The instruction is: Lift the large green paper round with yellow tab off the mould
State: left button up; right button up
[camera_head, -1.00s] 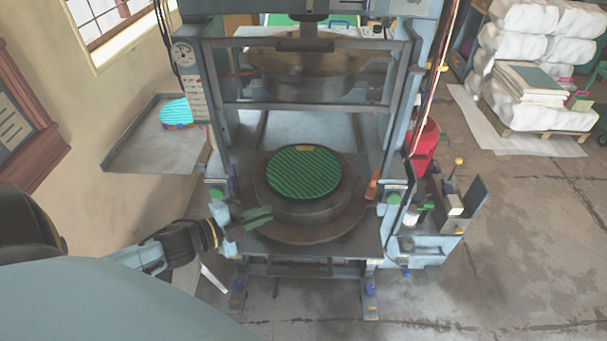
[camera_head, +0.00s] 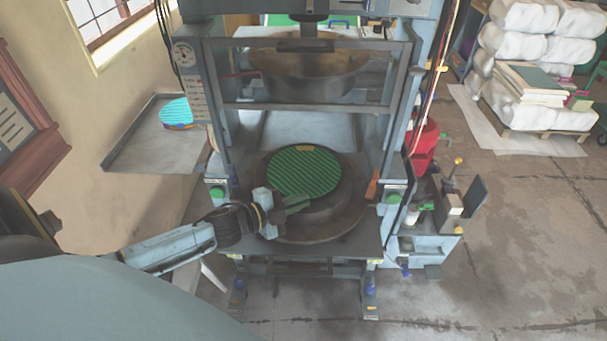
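The large green paper round (camera_head: 303,174) with dark stripes lies flat on the round mould (camera_head: 312,210) in the middle of the press. Its small yellow tab (camera_head: 305,148) is at the far edge. My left gripper (camera_head: 300,204) is at the near left side of the mould, just short of the round's near edge and away from the tab. My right gripper is not in view.
The upper press plate (camera_head: 310,80) hangs above and behind the mould, behind a frame bar (camera_head: 305,107). Press posts stand on both sides. A side tray (camera_head: 140,150) at left holds blue striped rounds (camera_head: 176,112). An orange-handled tool (camera_head: 373,184) is right of the mould.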

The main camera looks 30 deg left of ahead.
aim_at(315, 196)
pick_arm(q)
jog(key=shift+x, duration=1.6)
grip_shut()
